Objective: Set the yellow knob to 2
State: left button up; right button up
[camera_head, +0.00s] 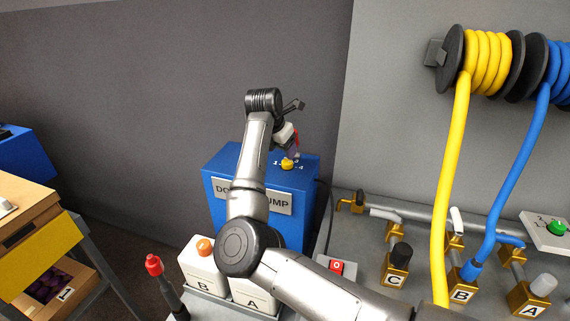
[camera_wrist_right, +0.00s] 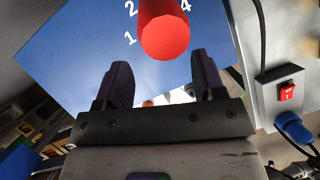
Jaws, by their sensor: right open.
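The yellow knob (camera_head: 287,163) sits on top of the blue pump box (camera_head: 222,165), with small white numbers around it. I cannot tell which number it points to. My right gripper (camera_head: 294,150) is just above and behind the knob in the head view. In the right wrist view its fingers (camera_wrist_right: 161,75) are open and apart, with nothing between them. Beyond them a red cylinder (camera_wrist_right: 165,35) rises over the blue top (camera_wrist_right: 85,45), among the numbers 1, 2 and 4. The yellow knob does not show there. My left gripper is not in view.
White containers B (camera_head: 203,265) and A (camera_head: 250,291) stand in front of the pump box. A red-tipped object (camera_head: 154,265) is at their left. Pipes with brass valves (camera_head: 397,280) and hanging yellow (camera_head: 455,170) and blue (camera_head: 520,170) hoses fill the right side.

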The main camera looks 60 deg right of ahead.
aim_at(286, 162)
jog(key=shift+b+x, duration=0.55)
jog(key=shift+x, duration=2.5)
jog(key=shift+c, duration=0.3)
jog(key=c, duration=0.9)
jog(key=shift+o, duration=0.2)
jog(key=shift+n+t, duration=0.6)
jog(key=shift+n, duration=1)
jog(key=o, duration=0.8)
jog(key=shift+o, duration=0.6)
